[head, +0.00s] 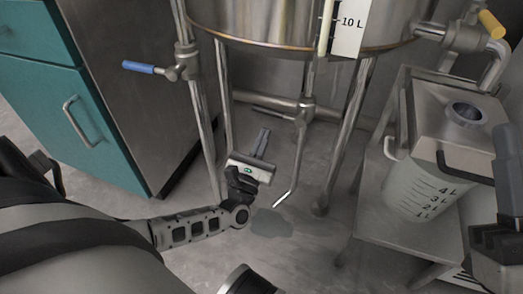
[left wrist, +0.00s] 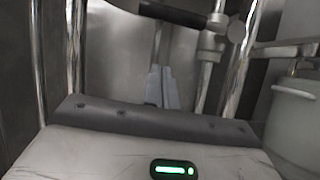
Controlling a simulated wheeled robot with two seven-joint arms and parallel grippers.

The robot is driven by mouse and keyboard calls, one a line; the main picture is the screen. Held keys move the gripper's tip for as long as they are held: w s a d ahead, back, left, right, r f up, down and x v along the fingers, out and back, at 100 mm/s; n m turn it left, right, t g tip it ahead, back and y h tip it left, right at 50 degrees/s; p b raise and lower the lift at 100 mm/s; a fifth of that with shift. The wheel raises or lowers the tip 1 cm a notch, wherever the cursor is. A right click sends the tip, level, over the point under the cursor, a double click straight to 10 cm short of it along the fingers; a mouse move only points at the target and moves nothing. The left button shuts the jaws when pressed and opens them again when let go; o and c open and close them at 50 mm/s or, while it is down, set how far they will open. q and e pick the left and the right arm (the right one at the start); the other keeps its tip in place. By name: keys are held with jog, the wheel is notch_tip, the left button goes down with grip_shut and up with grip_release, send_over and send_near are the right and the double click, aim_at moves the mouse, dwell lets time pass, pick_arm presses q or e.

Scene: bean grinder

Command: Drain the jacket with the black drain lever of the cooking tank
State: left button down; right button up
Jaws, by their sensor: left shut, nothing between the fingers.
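The steel cooking tank (head: 270,20) stands on legs at the top of the head view. The black drain lever (left wrist: 172,14) shows near the top of the left wrist view, beside a pipe fitting. In the head view, a thin dark bar (head: 272,112) beside the valve under the tank seems to be this lever. A bent drain spout (head: 295,170) points down to the floor. My left gripper (head: 264,133) is shut and empty, below and left of the valve, apart from the lever; its fingers also show in the left wrist view (left wrist: 160,85). My right arm (head: 498,240) shows at the right edge; its jaws are unclear.
A puddle (head: 271,222) lies under the spout. Tank legs and pipes surround the valve. A blue-handled valve (head: 139,67) is at left, a yellow one (head: 491,23) at upper right. A measuring container (head: 415,190) stands on a steel cart at right. A teal cabinet (head: 40,90) is at left.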

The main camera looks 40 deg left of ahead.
aim_at(277, 114)
pick_arm(q)
notch_tip(277, 114, up, 4)
jog(key=shift+d+r+p, duration=0.1)
jog(key=shift+d+p, duration=0.05)
jog(key=shift+p, duration=0.95)
pick_arm(e)
jog(key=f+m+h, duration=0.1)
jog(key=w+f+m+h, duration=0.1)
jog(key=m+h, duration=0.1)
jog(key=f+m+h, duration=0.1)
jog(key=m, duration=0.1)
jog(key=shift+w+f, duration=0.25)
jog(key=shift+w, duration=0.15)
pick_arm(q)
jog(key=shift+r, duration=0.15)
pick_arm(e)
jog(key=shift+m, duration=0.4)
